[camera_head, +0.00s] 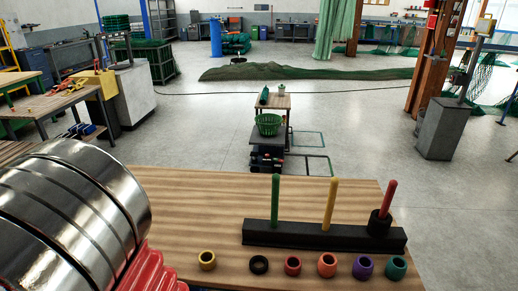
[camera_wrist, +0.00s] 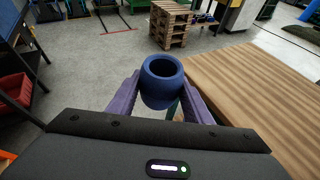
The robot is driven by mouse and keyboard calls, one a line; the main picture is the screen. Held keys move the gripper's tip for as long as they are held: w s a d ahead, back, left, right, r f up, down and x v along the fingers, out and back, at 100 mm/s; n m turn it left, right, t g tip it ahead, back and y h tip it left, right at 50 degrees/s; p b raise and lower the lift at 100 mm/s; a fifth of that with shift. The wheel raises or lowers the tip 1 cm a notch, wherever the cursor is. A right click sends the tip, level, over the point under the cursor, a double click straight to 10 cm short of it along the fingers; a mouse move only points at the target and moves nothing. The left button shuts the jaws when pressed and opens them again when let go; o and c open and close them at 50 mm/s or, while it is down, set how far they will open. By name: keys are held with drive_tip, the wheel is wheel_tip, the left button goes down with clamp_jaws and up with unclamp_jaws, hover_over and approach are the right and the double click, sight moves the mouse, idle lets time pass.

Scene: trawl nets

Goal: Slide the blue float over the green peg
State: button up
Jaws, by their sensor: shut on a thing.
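The blue float (camera_wrist: 162,80) is a hollow ring between the two purple fingers of my gripper (camera_wrist: 160,98) in the wrist view. The gripper is shut on it, and its round opening faces up toward the camera. The green peg (camera_head: 275,198) stands upright at the left end of a black base (camera_head: 320,236) on the wooden table in the head view. The peg is bare. My gripper and the blue float do not show in the head view. A small teal sliver shows below the float in the wrist view; I cannot tell what it is.
A yellow peg (camera_head: 330,203) stands bare mid-base. A red peg (camera_head: 388,200) at the right end carries a black float (camera_head: 380,223). Several loose floats, from yellow (camera_head: 207,260) to teal (camera_head: 396,267), line the front. The table (camera_head: 190,210) is clear left of the base.

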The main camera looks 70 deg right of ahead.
drive_tip(key=s+d+r+m+g+h, duration=0.1)
drive_tip(key=d+r+m+g+h, duration=0.15)
drive_tip(key=d, duration=0.75)
drive_tip(key=d+r+m+g+h, duration=0.1)
drive_tip(key=d+r+m+h, duration=0.25)
drive_tip(key=d, duration=0.65)
drive_tip(key=s+d+r+m+g+h, duration=0.1)
drive_tip(key=s+d+r+m+g, duration=0.3)
drive_tip(key=d, duration=0.5)
drive_tip(key=s+d+r+m+g+h, duration=0.1)
drive_tip(key=s+d+r+h, duration=0.1)
drive_tip(key=s+d, duration=0.55)
wheel_tip(320, 180, up, 7)
drive_tip(key=m+g+y, duration=0.2)
drive_tip(key=m+g, duration=0.9)
drive_tip(key=g, duration=0.1)
hover_over(273, 179)
drive_tip(key=d, duration=0.1)
drive_tip(key=shift+s, duration=0.25)
drive_tip(key=shift+f, duration=0.2)
drive_tip(key=shift+n, duration=0.3)
drive_tip(key=shift+f, duration=5.15)
